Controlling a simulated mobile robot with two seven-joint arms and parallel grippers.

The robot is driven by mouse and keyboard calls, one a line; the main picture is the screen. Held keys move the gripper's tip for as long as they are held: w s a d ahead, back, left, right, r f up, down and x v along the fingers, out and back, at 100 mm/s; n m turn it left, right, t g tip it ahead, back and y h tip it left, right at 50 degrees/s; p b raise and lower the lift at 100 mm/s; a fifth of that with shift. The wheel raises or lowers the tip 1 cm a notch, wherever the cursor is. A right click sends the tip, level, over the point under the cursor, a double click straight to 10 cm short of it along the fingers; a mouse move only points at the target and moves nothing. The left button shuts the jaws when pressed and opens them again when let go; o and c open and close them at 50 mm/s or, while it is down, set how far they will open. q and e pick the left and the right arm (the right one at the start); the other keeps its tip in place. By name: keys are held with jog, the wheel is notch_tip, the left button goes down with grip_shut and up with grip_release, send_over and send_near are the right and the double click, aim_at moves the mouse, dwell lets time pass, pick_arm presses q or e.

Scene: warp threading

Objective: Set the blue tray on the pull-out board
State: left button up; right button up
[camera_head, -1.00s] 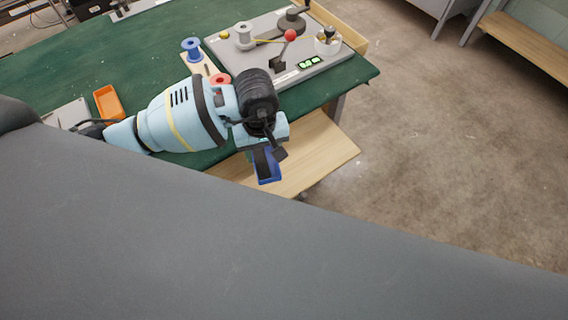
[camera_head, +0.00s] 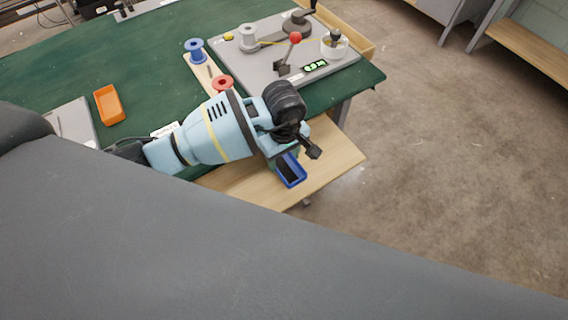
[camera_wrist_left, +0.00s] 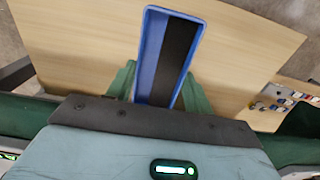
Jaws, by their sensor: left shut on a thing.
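The blue tray (camera_head: 291,171) is a small narrow box with a dark inside. In the left wrist view the tray (camera_wrist_left: 149,50) points away from my wrist, between green fingers. My left gripper (camera_wrist_left: 161,88) is shut on its near end; in the head view the gripper (camera_head: 284,152) is partly hidden by my wrist. The pull-out board (camera_head: 325,165) is a pale wooden shelf below the green table's front edge. It lies beneath the tray, and it also fills much of the left wrist view (camera_wrist_left: 235,60). I cannot tell whether the tray touches it. My right gripper is not in view.
On the green table (camera_head: 140,60) stand a grey device (camera_head: 330,77) with a red-knobbed lever, a blue spool (camera_head: 195,50), a red spool (camera_head: 223,83) and an orange tray (camera_head: 109,104). The board's right part is bare, with open floor beyond.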

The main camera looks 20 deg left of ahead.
aim_at(284, 164)
pick_arm(q)
jog(key=shift+f, duration=2)
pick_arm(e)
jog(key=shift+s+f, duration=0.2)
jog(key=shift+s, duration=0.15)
pick_arm(q)
jog(key=shift+f, duration=0.15)
jog(key=o, duration=1.2)
jog(key=shift+c, duration=0.2)
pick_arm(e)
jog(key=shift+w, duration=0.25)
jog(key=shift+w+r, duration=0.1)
